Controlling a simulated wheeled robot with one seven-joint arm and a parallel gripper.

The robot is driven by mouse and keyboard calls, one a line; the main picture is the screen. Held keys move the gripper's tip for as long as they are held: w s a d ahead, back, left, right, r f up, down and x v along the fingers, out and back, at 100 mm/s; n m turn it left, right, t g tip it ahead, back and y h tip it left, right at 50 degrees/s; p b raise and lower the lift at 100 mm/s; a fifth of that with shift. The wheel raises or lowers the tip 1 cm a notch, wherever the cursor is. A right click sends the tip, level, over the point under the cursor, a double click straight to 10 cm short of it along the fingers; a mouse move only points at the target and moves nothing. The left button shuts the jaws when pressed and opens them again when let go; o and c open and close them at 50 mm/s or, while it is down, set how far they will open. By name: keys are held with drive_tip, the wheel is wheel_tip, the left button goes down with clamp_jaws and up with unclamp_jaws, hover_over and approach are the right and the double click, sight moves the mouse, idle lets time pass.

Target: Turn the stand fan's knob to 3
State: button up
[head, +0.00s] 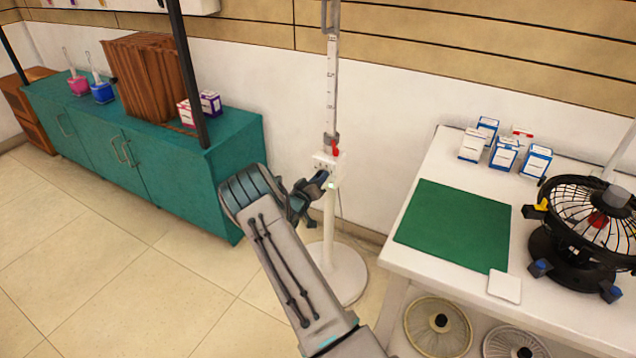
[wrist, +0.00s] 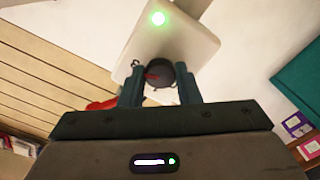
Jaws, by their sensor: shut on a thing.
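The stand fan is a white pole (head: 331,85) with a round white base (head: 340,275) on the floor; its top is out of view. A small white control box (head: 333,160) sits on the pole. In the wrist view the box's panel (wrist: 190,42) shows a lit green light and a dark round knob (wrist: 158,73) with a red mark. The red mark points left; I cannot read any numbers. My gripper (head: 319,184) reaches the box from the left. In the wrist view its fingers (wrist: 158,85) are shut on the knob, one on each side.
A white table (head: 455,170) at right bears a green mat (head: 455,223), several small boxes (head: 504,155) and a black caged fan (head: 585,220). A teal cabinet (head: 190,170) stands at left. The tiled floor (head: 90,240) at left is clear.

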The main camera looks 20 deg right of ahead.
drive_tip(key=shift+s+f, duration=0.1)
drive_tip(key=o, duration=1)
drive_tip(key=v, duration=1.3)
drive_tip(key=shift+s+a+p, duration=0.25)
drive_tip(key=shift+a+p, duration=0.05)
drive_tip(key=shift+p, duration=0.05)
drive_tip(key=s+d+r+m+g+y+p, duration=0.3)
drive_tip(key=s+r+g+p, duration=0.6)
drive_tip(key=s+r, duration=0.95)
drive_tip(key=s+a+r+n+y+p, duration=0.2)
drive_tip(key=s+a+r+y, duration=0.1)
drive_tip(key=s+a+r, duration=0.1)
drive_tip(key=s+a+r+n+y+p, duration=0.2)
drive_tip(key=s+a+r+y+p, duration=0.1)
drive_tip(key=s+r, duration=0.4)
drive_tip(key=s+a+r+n+y+p, duration=0.1)
drive_tip(key=s+a+r+y+p, duration=0.1)
drive_tip(key=s+a+r+y, duration=0.3)
drive_tip(key=shift+s+a+r+n+t, duration=0.15)
drive_tip(key=shift+s+a+r, duration=0.05)
drive_tip(key=shift+r, duration=0.3)
drive_tip(key=shift+s+a+r+n+t, duration=0.1)
drive_tip(key=shift+s+a+r, duration=0.15)
drive_tip(key=shift+r, duration=0.25)
drive_tip(key=shift+s+a+r+n+t, duration=0.1)
drive_tip(key=shift+a+r+n+t, duration=0.1)
drive_tip(key=shift+r, duration=0.35)
